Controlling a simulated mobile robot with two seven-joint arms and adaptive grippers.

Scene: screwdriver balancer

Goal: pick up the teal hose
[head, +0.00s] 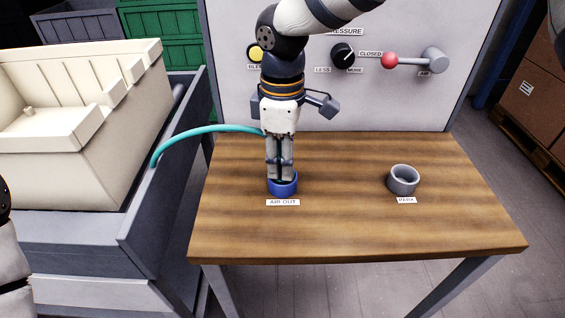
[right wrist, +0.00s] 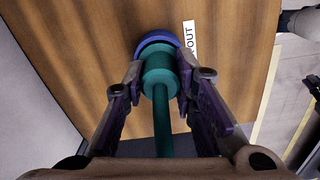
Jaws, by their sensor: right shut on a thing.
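The teal hose (head: 205,131) curves in the head view from the grey-walled bin at left to my right gripper (head: 281,177). My right gripper points down over the blue ring (head: 284,187) labelled AIR OUT on the wooden table. In the right wrist view the hose's thick teal end (right wrist: 160,66) lies between the two fingers, which are shut on it. The blue ring (right wrist: 157,39) shows right beyond that end. The fingers hide the hose end in the head view, and I cannot tell whether it still sits in the ring. My left gripper is out of view.
A grey ring (head: 403,180) labelled PARK stands on the table (head: 340,235) to the right. Behind is a panel (head: 232,92) with a dark pressure knob (head: 343,55), a yellow button (head: 255,52) and a red-ended air lever (head: 390,61). The front of the table is clear.

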